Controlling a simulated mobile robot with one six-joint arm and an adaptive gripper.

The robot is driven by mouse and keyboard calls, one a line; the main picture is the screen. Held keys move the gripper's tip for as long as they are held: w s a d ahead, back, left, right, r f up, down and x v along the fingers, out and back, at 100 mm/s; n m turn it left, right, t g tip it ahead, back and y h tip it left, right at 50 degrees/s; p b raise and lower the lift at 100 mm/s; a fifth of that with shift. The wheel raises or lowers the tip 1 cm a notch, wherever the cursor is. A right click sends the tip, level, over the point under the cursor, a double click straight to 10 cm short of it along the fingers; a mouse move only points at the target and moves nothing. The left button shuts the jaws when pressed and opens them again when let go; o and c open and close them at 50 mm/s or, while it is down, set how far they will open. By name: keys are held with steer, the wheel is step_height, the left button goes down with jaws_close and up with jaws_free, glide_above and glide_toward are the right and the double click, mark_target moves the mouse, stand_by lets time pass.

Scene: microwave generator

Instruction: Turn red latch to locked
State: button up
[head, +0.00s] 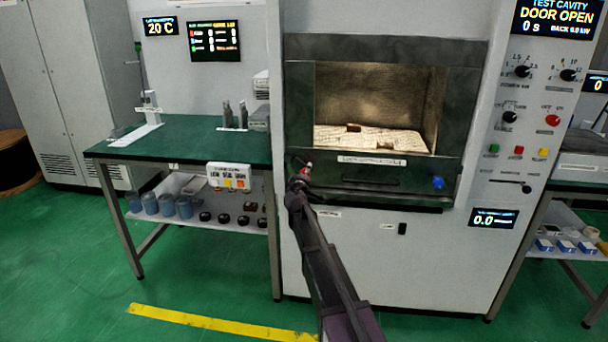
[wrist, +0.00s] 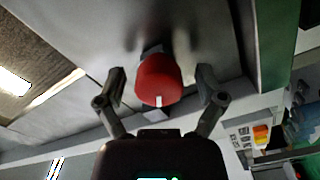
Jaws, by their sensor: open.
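The red latch (wrist: 158,80) shows as a rounded red knob with a small white mark on its front edge in the wrist view. In the head view it is a small red spot (head: 307,169) at the left of the panel below the cavity opening. My gripper (wrist: 160,84) is open, with one finger on each side of the knob and a visible gap to each. In the head view my gripper (head: 300,180) is at the latch and partly hides it. The latch's locked or unlocked marking cannot be read.
The test cavity (head: 375,100) stands open, and the display (head: 556,17) reads DOOR OPEN. A blue knob (head: 438,182) is at the right of the same panel. A green-topped bench (head: 190,150) stands to the left. The green floor in front is mostly clear.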

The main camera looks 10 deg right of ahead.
steer(key=shift+s, duration=0.1)
steer(key=v, duration=1.1)
steer(key=shift+s, duration=0.35)
steer(key=shift+a, duration=0.1)
steer(key=s+d+f+m+g+h, duration=0.1)
steer(key=s+d+f+m+g, duration=0.4)
steer(key=s, duration=0.3)
steer(key=s+d+f+m+g+h, duration=0.1)
steer(key=s+d+f+m+g, duration=0.2)
steer(key=s+d+f+g, duration=0.3)
steer(key=s+a+f+g+y, duration=0.2)
steer(key=s+f+y, duration=0.1)
steer(key=s, duration=0.4)
steer(key=s+a+f+g+y, duration=0.2)
steer(key=s+a, duration=0.1)
steer(key=s, duration=0.4)
steer(key=s+a+f+g+y, duration=0.2)
steer(key=s+f+y, duration=0.1)
steer(key=s, duration=0.3)
step_height(320, 180, up, 24)
steer(key=p, duration=2.3)
steer(key=shift+a+m+p, duration=0.25)
steer(key=shift+m+p, duration=0.05)
steer(key=shift+m, duration=0.1)
